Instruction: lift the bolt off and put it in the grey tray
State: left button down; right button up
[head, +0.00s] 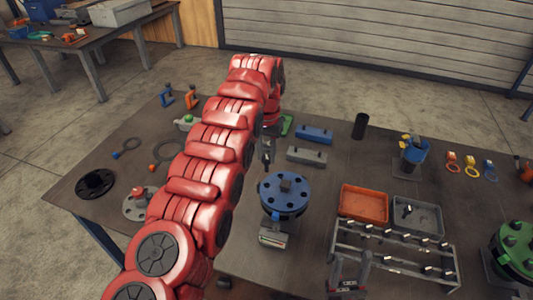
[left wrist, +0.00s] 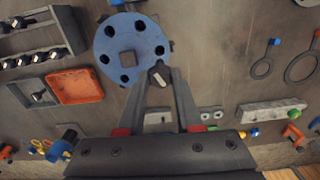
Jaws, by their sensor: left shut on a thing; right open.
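The blue flange (head: 285,205) stands on the table with a dark square piece at its centre and several dark holes; it also shows in the left wrist view (left wrist: 148,46). My left gripper (head: 267,163) is behind it in the head view. In the left wrist view its fingertips (left wrist: 159,77) are shut on a small bolt (left wrist: 159,74), beside the flange rim; I cannot tell the height gap. The grey tray (head: 430,231) is to the right, with a bolt (head: 407,211) lying in it. My right gripper (head: 348,277) is open and empty near the front.
An orange tray (head: 363,204) stands between the flange and the grey tray. A rack (head: 390,248) with several bolts is in front of both trays. Grey (head: 306,155) and blue (head: 314,134) blocks lie behind the flange. A green flange (head: 516,245) is at the right.

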aim_at(267, 157)
pick_arm(q)
jog(key=shift+r+p, duration=2.05)
jog(key=shift+r, duration=0.25)
